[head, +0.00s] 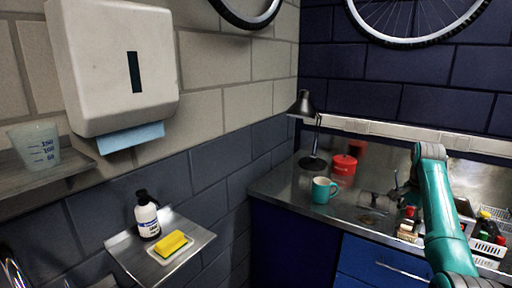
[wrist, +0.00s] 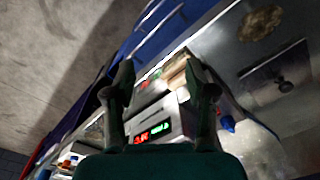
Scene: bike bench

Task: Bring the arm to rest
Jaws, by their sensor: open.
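My teal arm (head: 442,210) reaches over the right part of the metal bench in the head view. My gripper (wrist: 160,78) shows in the wrist view with its two dark fingers spread apart and nothing between them. Below it in that view are a pale device with red and green lit digits (wrist: 153,133) and a small wooden block (wrist: 176,70). I cannot tell the gap between the fingers and these things. In the head view the gripper is not clearly made out.
A white basket (head: 490,239) is at right. At left, a wall shelf (head: 128,256) bears a bottle (head: 147,218) and yellow sponge (head: 172,243).

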